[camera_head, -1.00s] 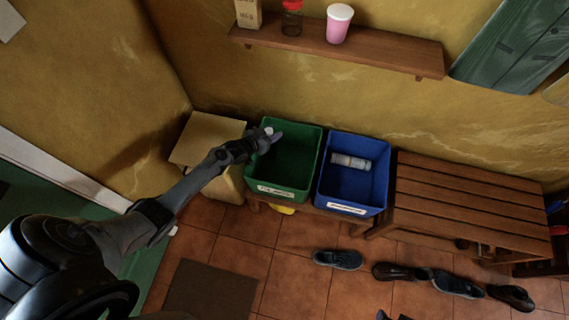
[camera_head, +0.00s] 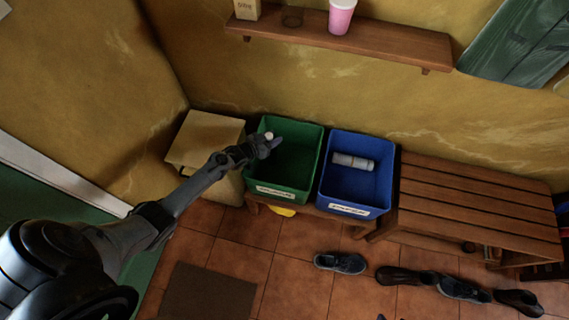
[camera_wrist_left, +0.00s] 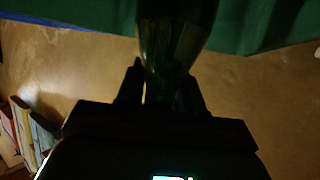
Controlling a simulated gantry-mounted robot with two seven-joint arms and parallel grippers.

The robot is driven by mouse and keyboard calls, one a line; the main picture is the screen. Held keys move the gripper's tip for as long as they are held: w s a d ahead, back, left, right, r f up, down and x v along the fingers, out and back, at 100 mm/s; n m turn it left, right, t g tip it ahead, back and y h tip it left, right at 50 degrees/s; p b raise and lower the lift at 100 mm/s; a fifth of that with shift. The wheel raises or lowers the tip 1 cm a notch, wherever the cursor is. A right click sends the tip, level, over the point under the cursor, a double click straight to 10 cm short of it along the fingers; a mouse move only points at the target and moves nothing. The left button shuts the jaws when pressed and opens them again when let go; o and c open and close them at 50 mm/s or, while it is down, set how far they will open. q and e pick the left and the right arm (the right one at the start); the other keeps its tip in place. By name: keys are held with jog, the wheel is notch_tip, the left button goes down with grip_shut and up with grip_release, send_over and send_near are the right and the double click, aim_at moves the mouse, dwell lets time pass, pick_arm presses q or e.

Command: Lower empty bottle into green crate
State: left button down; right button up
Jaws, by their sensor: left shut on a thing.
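The green crate (camera_head: 284,192) stands open in the middle of the head view, with a white label on its front. My left gripper (camera_head: 269,145) is at the crate's left side, over its rim area. It is shut on a dark green glass bottle (camera_wrist_left: 176,30), which stands between the fingers (camera_wrist_left: 165,88) in the left wrist view. In the head view only a small pale spot, perhaps the bottle's end (camera_head: 269,135), shows at the gripper. The rest of the bottle is hidden or too dark to tell. My right gripper is not in view.
A blue crate (camera_head: 347,209) holding a pale can or bottle (camera_head: 353,161) stands right beside the green one. A slatted bench (camera_head: 475,208) is further right, a pale cabinet (camera_head: 207,139) at left. A wall shelf (camera_head: 350,40) hangs above; shoes (camera_head: 340,263) lie on the floor.

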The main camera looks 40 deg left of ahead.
pick_arm(q)
notch_tip(320, 180, down, 2)
jog(key=shift+f+b, duration=0.15)
jog(key=shift+b, duration=0.75)
jog(key=shift+f, duration=0.1)
jog(key=shift+f+b, duration=0.65)
dwell(0.3)
jog(key=shift+f+b, duration=0.55)
jog(key=shift+f, duration=0.05)
dwell(0.3)
jog(key=c, duration=0.6)
grip_release()
jog(key=shift+c, duration=0.2)
